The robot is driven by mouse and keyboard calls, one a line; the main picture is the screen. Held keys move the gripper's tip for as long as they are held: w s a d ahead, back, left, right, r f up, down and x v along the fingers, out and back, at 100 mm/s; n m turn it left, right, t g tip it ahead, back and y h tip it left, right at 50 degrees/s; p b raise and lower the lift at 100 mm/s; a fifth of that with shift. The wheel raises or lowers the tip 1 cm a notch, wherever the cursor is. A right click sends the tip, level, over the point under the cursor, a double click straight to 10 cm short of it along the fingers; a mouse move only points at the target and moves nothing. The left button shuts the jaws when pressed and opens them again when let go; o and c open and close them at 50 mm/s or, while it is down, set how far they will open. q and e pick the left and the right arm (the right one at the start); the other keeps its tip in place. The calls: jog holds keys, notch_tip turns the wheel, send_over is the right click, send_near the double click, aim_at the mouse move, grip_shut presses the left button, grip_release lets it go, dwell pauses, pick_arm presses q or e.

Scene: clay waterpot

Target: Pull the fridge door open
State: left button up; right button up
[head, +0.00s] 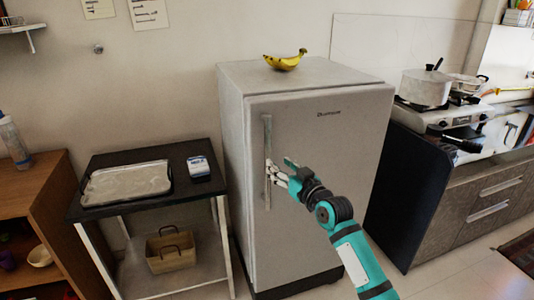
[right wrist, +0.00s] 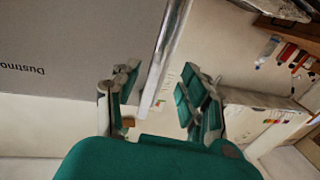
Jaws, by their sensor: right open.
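The grey fridge (head: 232,130) stands upright against the wall, and its door (head: 330,160) appears closed. A long vertical metal handle (head: 267,135) runs down the left side of the door. My right gripper (head: 277,172) is at the lower half of the handle. In the right wrist view the handle (right wrist: 163,62) passes between the two open fingers of my right gripper (right wrist: 165,100), with gaps visible on both sides. The door's grey face (right wrist: 70,50) fills the upper left there. My left gripper is not in view.
Bananas (head: 284,61) lie on top of the fridge. A black side table (head: 100,205) with a metal tray (head: 128,183) stands left of it. A stove with a pot (head: 426,88) is to the right. Some floor shows before the fridge.

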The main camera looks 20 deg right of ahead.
aim_at(270, 157)
jog(key=x, duration=0.8)
jog(key=shift+s, duration=0.1)
grip_shut()
jog(key=shift+f, duration=0.15)
dwell(0.5)
